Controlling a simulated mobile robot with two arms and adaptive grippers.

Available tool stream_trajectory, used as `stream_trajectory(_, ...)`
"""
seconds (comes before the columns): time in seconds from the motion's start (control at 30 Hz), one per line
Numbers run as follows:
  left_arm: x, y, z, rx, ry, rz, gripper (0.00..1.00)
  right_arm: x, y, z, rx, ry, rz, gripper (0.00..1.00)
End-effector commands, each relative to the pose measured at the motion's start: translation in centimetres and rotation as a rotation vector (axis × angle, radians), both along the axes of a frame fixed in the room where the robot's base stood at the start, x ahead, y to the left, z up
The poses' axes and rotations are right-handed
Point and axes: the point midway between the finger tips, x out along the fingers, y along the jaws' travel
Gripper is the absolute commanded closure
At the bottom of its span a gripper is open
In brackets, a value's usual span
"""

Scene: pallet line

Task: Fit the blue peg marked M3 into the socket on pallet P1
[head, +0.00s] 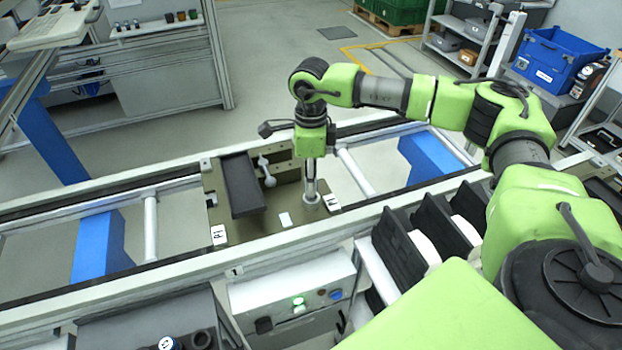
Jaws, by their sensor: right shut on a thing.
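Pallet P1 (228,212) sits on the conveyor, with a white label plate at its near left corner. My right gripper (311,190) points straight down over the pallet's right part. It is shut on a slim peg, mostly hidden by the fingers; its colour and mark cannot be read. The grey round socket (312,203) is directly below the fingertips; I cannot tell whether the peg is inside it or just above. A peg with a white top and blue edge (168,343) stands in a dark holder at the bottom left; its mark is unclear. My left gripper is not in view.
A dark block (242,186) and a metal lever clamp (267,172) stand on the pallet left of the gripper. A control box (290,295) with a lit green button is in front. Black bins (405,240) stand to its right. Conveyor rails run along both sides.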

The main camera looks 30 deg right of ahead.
Motion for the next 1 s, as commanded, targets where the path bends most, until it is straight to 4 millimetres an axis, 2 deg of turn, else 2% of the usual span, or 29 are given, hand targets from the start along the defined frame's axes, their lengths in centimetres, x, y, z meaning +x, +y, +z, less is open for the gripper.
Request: stream_trajectory(1.0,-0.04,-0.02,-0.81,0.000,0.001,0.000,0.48,0.02,-0.02,-0.85,-0.001,0.000,0.000,1.00)
